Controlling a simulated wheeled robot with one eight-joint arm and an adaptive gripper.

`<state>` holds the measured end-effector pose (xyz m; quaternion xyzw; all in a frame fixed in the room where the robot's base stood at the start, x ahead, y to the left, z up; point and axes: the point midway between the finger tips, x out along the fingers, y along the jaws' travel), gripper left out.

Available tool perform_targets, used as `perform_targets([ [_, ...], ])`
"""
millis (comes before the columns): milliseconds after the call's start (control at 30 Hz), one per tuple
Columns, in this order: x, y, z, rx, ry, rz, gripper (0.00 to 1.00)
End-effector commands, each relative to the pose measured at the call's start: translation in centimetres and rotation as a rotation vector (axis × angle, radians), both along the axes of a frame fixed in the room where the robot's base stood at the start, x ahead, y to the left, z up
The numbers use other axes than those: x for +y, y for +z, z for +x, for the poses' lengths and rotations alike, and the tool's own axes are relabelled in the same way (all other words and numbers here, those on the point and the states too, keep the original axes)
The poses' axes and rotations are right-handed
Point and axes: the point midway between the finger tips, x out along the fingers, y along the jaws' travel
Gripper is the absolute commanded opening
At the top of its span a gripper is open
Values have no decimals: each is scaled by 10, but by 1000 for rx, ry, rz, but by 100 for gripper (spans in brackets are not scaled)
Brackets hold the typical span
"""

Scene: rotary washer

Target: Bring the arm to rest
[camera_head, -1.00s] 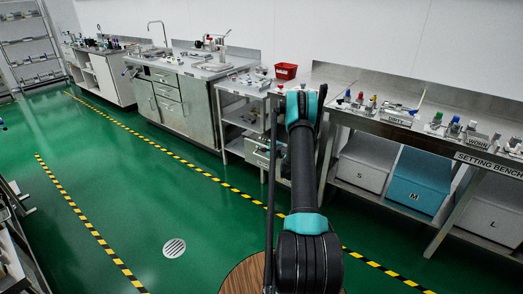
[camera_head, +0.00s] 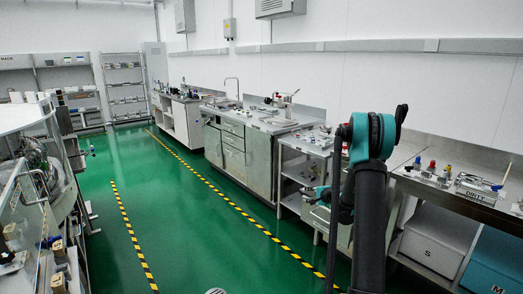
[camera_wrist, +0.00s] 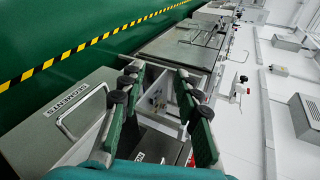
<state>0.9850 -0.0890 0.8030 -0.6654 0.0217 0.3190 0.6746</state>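My arm (camera_head: 371,220) rises in the right half of the head view, bent at a black and teal joint. My gripper (camera_wrist: 157,82) shows in the wrist view with its two green-padded fingers apart. I see nothing held between them. In the head view a small teal and black part left of the arm looks like the gripper, but its fingers are too small to read there.
Benches run along the right wall, with a sink cabinet (camera_head: 252,160) further back. Grey bin S (camera_head: 437,238) and blue bin M (camera_head: 492,262) sit under the near bench. Green floor (camera_head: 180,215) lies open between striped lines. A glass-sided machine (camera_head: 40,190) stands at left.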

Motion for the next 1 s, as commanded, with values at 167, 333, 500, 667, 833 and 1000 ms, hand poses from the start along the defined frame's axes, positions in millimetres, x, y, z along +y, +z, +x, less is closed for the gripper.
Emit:
perform_targets([
  [167, 29, 31, -53, 26, 110, -171, 32],
  [333, 50, 51, -111, 52, 219, -333, 32],
  [500, 65, 63, -174, 79, 328, -490, 32],
  [667, 74, 68, -236, 106, 435, -636, 32],
  [833, 76, 67, -305, 138, 548, -787, 32],
  [1000, 72, 58, -375, 172, 663, -933, 32],
])
